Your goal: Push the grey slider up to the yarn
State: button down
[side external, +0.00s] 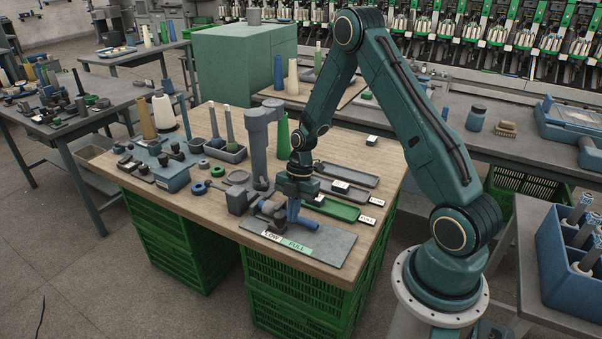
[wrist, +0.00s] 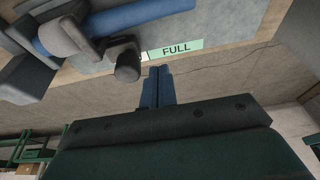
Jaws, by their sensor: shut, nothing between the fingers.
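My gripper (side external: 292,213) points down over the grey plate at the front of the bench. In the wrist view its blue fingers (wrist: 157,76) are shut with nothing between them. The blue yarn (wrist: 135,18) lies across the top of the wrist view, with a grey collar around its left part. A dark grey slider with a rounded knob (wrist: 125,65) sits below the yarn, left of the fingertips, with a small gap to them. Whether the slider touches the yarn is unclear. A green FULL label (wrist: 177,49) lies beside the knob; the side view also shows LOW (side external: 270,236).
The grey plate (side external: 325,248) is bare at its right end. A grey post (side external: 260,150) stands behind the work. Shallow trays, one green (side external: 332,208), lie behind and right of my gripper. Spools, cones and small parts fill the bench's left side.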

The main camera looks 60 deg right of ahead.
notch_tip(320, 180, up, 5)
jog(key=shift+f, duration=0.15)
dwell(0.6)
jog(key=s+a+r+m+t+h, duration=0.1)
jog(key=s+a+r+m, duration=0.25)
jog(key=r, duration=0.65)
jog(key=s+a+r+m+t+h, duration=0.1)
jog(key=s+a+r+m+h, duration=0.25)
jog(key=r, duration=0.55)
jog(key=s+a+r+m+t, duration=0.1)
jog(key=s+a+r+m, duration=0.1)
jog(key=s+r+m, duration=0.2)
jog(key=s+a+r+m+t+y, duration=0.1)
jog(key=s+a+r+m+t, duration=0.1)
jog(key=s+m, duration=0.5)
jog(key=shift+s+a+r+t, duration=0.3)
jog(key=shift+s+a+r, duration=0.15)
jog(key=shift+s+r, duration=0.6)
